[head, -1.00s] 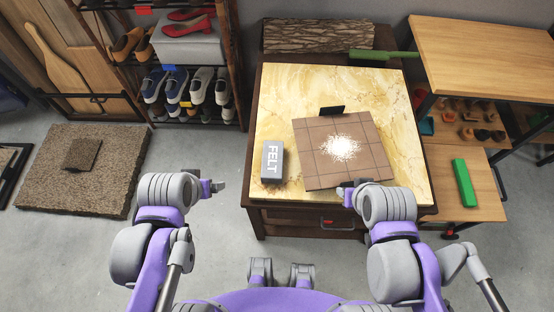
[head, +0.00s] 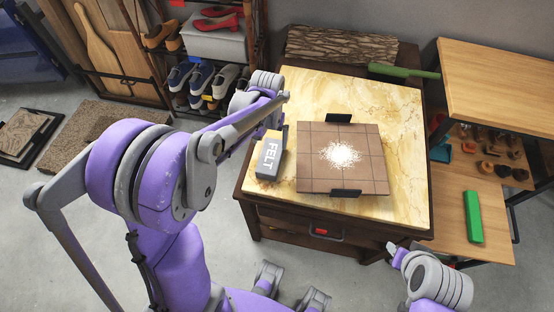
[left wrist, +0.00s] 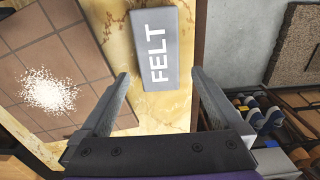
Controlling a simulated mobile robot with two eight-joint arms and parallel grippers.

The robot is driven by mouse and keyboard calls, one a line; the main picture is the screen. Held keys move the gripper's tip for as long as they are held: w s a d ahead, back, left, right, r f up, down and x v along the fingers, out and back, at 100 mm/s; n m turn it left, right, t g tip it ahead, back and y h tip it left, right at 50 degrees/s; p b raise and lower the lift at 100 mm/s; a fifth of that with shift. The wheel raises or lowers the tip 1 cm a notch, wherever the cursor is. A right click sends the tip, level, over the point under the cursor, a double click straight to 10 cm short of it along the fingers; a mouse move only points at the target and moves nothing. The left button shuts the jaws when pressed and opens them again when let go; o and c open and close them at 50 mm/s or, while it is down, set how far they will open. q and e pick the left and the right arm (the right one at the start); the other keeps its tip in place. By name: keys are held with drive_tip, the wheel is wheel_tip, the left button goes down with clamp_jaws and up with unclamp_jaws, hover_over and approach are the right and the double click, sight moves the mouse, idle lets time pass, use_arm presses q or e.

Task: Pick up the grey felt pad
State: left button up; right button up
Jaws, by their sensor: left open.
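The grey felt pad (head: 269,158), a block marked FELT in white, lies on the yellow marble-look table top (head: 408,110), left of the brown tiled board. In the left wrist view the felt pad (left wrist: 155,50) lies just beyond the fingertips, roughly between their lines. My left gripper (left wrist: 160,75) is open and empty, with bare table top between its fingers. In the head view my left arm reaches over the table's left edge, and the left gripper (head: 276,118) is partly hidden by its own arm. My right gripper (head: 392,250) is in front of the table; its jaws are too small to read.
The tiled board (head: 315,170) with white powder (head: 341,155) and black clips lies right of the pad. A bark log (head: 340,45) and a green-handled tool (head: 400,71) are behind. A shoe rack (head: 155,65) stands left, a wooden bench (head: 500,60) right.

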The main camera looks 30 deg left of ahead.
sight(270, 155)
use_arm(q)
wheel_tip(270, 155, down, 3)
drive_tip(key=shift+f, duration=0.15)
drive_tip(key=shift+s+d+f, duration=0.1)
drive_tip(key=shift+s+f, duration=0.1)
drive_tip(key=shift+f, duration=1.15)
drive_tip(key=shift+s+d+f, duration=0.1)
drive_tip(key=shift+s+f, duration=0.05)
drive_tip(key=shift+f, duration=1.15)
drive_tip(key=c, duration=1.1)
